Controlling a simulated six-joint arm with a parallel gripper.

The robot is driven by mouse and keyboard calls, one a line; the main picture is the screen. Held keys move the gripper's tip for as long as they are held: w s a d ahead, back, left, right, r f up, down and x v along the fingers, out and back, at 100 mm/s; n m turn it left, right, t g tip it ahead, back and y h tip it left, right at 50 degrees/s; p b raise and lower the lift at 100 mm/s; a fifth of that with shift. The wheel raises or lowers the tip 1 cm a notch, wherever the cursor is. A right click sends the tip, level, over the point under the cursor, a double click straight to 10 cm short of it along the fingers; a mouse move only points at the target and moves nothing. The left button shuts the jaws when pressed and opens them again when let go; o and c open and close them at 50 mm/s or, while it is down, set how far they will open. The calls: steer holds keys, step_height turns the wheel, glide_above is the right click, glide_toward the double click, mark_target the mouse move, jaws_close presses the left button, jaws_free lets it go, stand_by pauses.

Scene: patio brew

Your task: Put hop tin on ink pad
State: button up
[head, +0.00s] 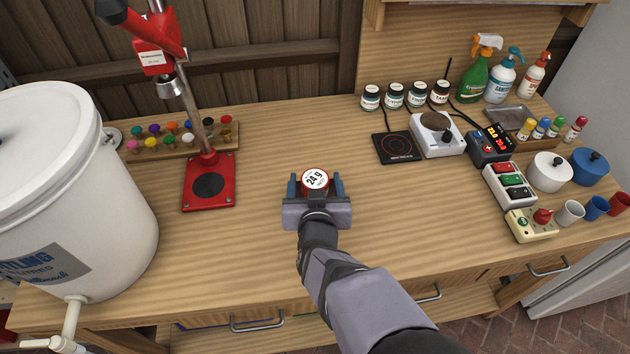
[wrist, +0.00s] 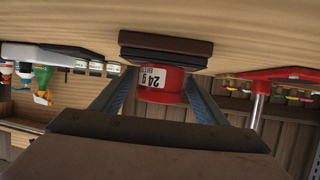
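The hop tin (head: 315,182) is a round red tin with a white lid label reading "24 g". In the wrist view, which is upside down, the red tin (wrist: 170,94) shows a white side label. My gripper (head: 315,185) points away from me, with one blue finger on each side of the tin, and appears shut on it. A wide dark block with a brown edge (wrist: 166,43) shows against the tin's table side in the wrist view. It may be the ink pad; I cannot tell. In the head view, no ink pad is clearly seen, as my gripper covers that spot.
A red capper stand (head: 208,185) and a big white bucket (head: 70,190) are to the left. A black hotplate (head: 398,148), a white scale-like device (head: 436,136), a switch box (head: 510,180) and cups are to the right. The bench around my gripper is clear.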

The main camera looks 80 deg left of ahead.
steer(key=shift+r, duration=0.1)
steer(key=shift+r, duration=0.2)
steer(key=shift+s+d+r, duration=0.1)
steer(key=shift+d, duration=0.5)
steer(key=b+v, duration=0.1)
steer(key=v, duration=0.9)
steer(key=shift+d+b, duration=0.3)
steer(key=shift+r, duration=0.15)
